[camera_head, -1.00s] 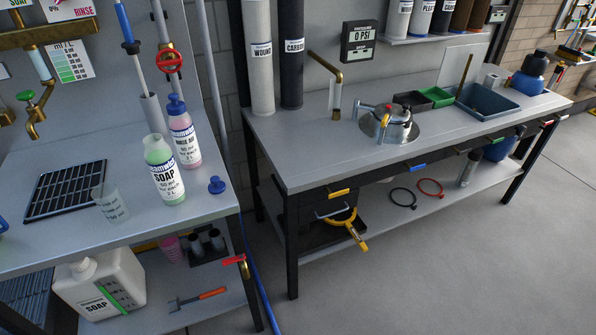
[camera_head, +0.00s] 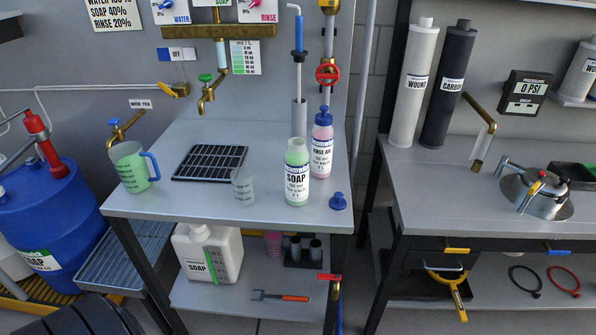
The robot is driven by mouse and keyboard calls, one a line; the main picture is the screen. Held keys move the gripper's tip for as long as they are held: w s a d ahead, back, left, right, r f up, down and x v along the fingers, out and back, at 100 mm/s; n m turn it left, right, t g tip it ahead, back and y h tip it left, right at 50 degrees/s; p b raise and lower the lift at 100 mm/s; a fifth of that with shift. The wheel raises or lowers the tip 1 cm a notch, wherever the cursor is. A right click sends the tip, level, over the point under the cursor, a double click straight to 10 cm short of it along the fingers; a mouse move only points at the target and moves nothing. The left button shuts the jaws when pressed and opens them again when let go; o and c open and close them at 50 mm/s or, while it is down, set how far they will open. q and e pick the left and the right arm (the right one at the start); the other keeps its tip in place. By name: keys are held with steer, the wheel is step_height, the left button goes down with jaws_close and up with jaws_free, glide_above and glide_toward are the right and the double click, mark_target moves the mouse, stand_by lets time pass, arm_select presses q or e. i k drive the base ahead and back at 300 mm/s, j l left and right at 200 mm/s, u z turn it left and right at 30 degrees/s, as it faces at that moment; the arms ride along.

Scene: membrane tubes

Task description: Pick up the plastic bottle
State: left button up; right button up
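A plastic bottle labelled SOAP (camera_head: 297,175) stands upright on the left workbench, with an open top and green liquid inside. A pink bottle with a blue pump cap (camera_head: 322,145) stands upright just behind and to its right. A loose blue cap (camera_head: 338,201) sits on the bench to the right of the soap bottle. A large white plastic jug labelled SOAP (camera_head: 208,252) stands on the shelf below. Neither of my grippers is in view.
A clear beaker (camera_head: 243,187), a black grate (camera_head: 210,163) and a blue-handled jug of green liquid (camera_head: 133,168) are on the same bench. A blue drum (camera_head: 50,215) stands at the left. A second workbench (camera_head: 440,185) is at the right, past a gap.

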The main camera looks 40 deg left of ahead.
mark_target(296, 155)
steer(key=u, duration=1.5)
